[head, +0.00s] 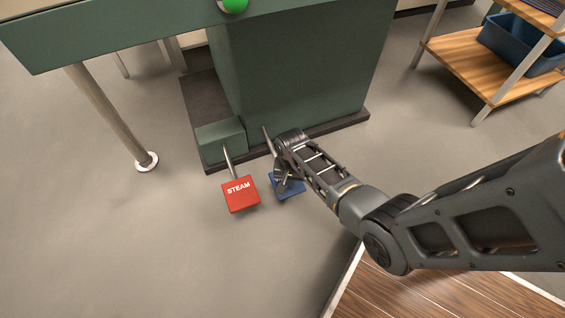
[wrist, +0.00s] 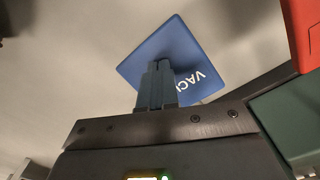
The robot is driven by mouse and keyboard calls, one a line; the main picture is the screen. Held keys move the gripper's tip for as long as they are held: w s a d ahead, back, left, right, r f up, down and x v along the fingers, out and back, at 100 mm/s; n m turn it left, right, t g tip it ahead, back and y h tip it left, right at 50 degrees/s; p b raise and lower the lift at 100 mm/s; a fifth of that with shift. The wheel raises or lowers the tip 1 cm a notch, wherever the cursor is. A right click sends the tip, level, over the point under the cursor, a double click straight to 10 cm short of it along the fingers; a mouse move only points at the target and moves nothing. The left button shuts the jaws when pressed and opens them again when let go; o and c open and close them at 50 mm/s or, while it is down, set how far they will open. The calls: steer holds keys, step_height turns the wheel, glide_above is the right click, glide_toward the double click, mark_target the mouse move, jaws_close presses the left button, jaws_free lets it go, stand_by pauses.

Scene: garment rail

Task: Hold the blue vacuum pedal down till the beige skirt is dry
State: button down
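The blue vacuum pedal (head: 291,190) is low near the floor at the foot of the green machine, partly hidden by my arm. In the wrist view the blue pedal (wrist: 168,50) shows part of its white lettering. My gripper (head: 282,186) points down over the pedal's left part. In the wrist view my gripper (wrist: 157,66) has its two fingers together, with nothing between them, and the tips overlap the pedal. I cannot tell whether they touch it or how far it is pressed. The beige skirt is in neither view.
A red pedal (head: 240,194) marked STEAM is just left of the blue one. The green machine (head: 300,65) stands behind on a dark base (head: 335,125). A green dome (head: 233,5) shows at the top. A wooden shelf (head: 480,65) is right; floor at left is clear.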

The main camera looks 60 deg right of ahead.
step_height(320, 180, up, 9)
steer(key=p, duration=0.8)
steer(key=shift+p, duration=0.35)
steer(key=s+a+r+n+t+h, duration=0.1)
steer(key=s+a+r+n+t, duration=0.25)
steer(key=s+a, duration=0.35)
steer(key=s+a+r+n+t+h, duration=0.1)
steer(key=s+a+r+n+t, duration=0.25)
steer(key=s+a, duration=0.3)
steer(key=s+a+r+n+t+y, duration=0.1)
steer(key=s+a+r+n+t, duration=0.15)
steer(key=r, duration=0.85)
steer(key=s+a+r+n+t, duration=0.1)
steer(key=s+r+t, duration=0.25)
steer(key=r, duration=0.85)
steer(key=s+a+r+n+t+y, duration=0.15)
steer(key=s+r, duration=0.25)
steer(key=r, duration=0.7)
step_height(320, 180, up, 25)
steer(key=p, duration=2.4)
steer(key=shift+a+n, duration=0.2)
steer(key=shift+n, duration=0.2)
